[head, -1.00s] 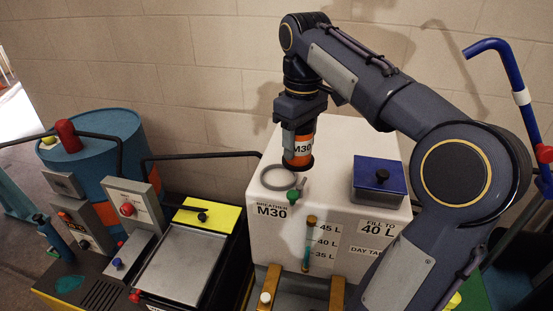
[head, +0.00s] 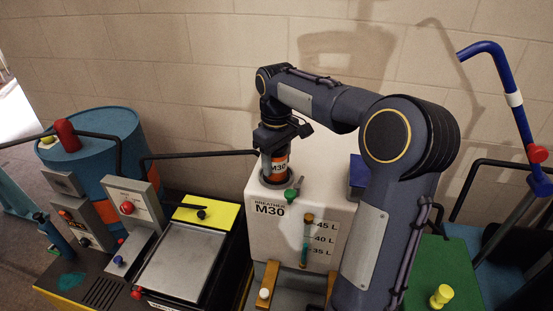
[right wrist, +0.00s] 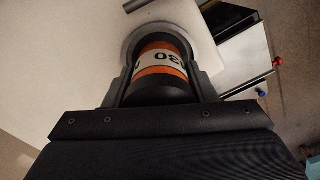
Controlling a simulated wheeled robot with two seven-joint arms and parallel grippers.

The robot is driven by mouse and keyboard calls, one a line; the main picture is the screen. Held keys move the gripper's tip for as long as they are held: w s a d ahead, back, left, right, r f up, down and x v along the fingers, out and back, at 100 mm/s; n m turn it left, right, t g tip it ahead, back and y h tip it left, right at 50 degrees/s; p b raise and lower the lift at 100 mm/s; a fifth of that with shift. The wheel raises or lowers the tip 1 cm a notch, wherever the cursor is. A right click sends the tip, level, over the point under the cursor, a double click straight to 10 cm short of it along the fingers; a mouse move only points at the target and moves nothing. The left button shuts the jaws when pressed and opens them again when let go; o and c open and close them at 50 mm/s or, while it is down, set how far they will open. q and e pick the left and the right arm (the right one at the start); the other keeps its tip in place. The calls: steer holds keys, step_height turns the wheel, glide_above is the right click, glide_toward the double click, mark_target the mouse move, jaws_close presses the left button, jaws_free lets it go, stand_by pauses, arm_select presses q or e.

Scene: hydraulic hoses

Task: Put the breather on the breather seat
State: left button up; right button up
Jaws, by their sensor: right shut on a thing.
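The breather (head: 281,166) is an upright canister with an orange and white M30 band and dark ends. My right gripper (head: 273,150) is shut on its upper part. The breather's lower end is at the grey ring of the breather seat (head: 264,184), on top of the white tank (head: 296,215) above the BREATHER M30 label. In the right wrist view the breather (right wrist: 163,62) is between the fingers, with the seat ring (right wrist: 127,30) around its far end. I cannot tell whether it rests fully down in the ring. My left gripper is not in view.
A blue box (head: 358,172) on the tank is partly hidden by my right arm. A yellow-topped tray unit (head: 207,215) and a blue drum (head: 110,150) stand to the left.

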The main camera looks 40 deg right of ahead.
steer(key=shift+f, duration=0.1)
steer(key=o, duration=1.1)
steer(key=shift+r, duration=0.25)
step_height(320, 180, up, 11)
steer(key=shift+w+f, duration=0.1)
steer(key=shift+f, duration=0.1)
steer(key=shift+r, duration=0.6)
steer(key=shift+s, duration=0.2)
